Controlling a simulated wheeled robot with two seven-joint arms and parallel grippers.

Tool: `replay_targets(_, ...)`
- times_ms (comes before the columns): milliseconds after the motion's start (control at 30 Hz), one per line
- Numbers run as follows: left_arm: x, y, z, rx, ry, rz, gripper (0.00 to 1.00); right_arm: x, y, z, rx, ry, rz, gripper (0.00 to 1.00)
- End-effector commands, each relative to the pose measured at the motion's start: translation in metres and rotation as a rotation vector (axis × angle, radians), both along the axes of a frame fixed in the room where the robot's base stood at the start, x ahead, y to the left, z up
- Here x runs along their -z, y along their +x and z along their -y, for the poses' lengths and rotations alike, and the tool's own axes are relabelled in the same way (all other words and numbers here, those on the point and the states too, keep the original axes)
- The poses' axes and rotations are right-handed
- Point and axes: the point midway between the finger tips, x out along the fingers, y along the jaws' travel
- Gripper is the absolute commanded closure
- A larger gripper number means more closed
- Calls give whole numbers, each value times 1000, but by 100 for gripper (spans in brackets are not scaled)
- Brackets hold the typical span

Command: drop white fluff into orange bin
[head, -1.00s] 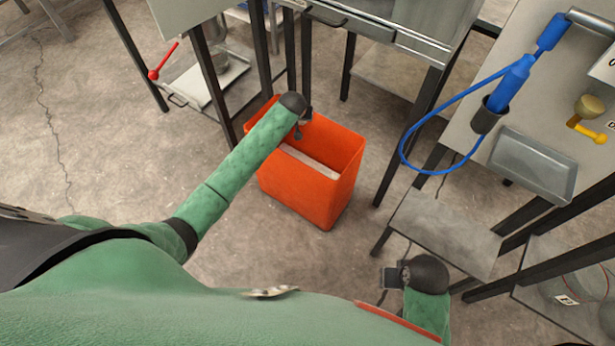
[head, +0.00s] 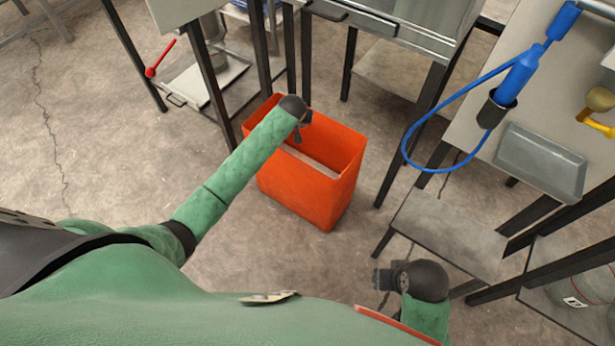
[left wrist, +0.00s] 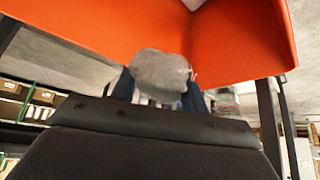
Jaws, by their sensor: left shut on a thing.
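The orange bin (head: 305,185) stands on the floor in the middle of the head view, open at the top, with a pale surface visible inside. My left gripper (head: 301,132) is over the bin's opening, near its left and back rim. In the left wrist view my left gripper (left wrist: 158,90) is shut on a greyish-white lump of fluff (left wrist: 160,72). The orange bin wall (left wrist: 110,30) fills much of the space behind the fluff. The fluff cannot be made out clearly in the head view. My right gripper (head: 385,278) is low at the right, away from the bin; its fingers are unclear.
A metal table with a drawer (head: 385,30) stands behind the bin, its dark legs close to it. A low grey shelf (head: 445,232) is right of the bin. A blue hose tool (head: 518,78) and metal tray (head: 540,160) are at upper right.

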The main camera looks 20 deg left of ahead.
Motion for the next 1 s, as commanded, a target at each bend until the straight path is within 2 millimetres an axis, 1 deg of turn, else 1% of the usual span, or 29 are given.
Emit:
replay_targets(133,0,0,0,0,0,0,77,0,0,0,0,0,-1,64)
replay_targets(167,0,0,0,0,0,0,51,0,-1,0,0,0,-1,64)
replay_targets(200,0,0,0,0,0,0,43,0,-1,0,0,0,-2,64)
replay_targets(267,0,0,0,0,0,0,32,1,-1,0,0,0,-2,64)
replay_targets(300,0,0,0,0,0,0,30,1,-1,0,0,0,-2,64)
replay_targets(567,-1,0,0,0,0,0,30,1,-1,0,0,0,-2,64)
replay_targets(667,-5,-3,0,0,0,1,30,1,-1,0,0,0,0,64)
replay_targets(767,-14,-10,1,1,-1,1,30,2,0,-1,-1,4,3,64)
replay_targets(1000,-46,-29,4,1,0,2,30,7,4,-7,-5,16,23,64)
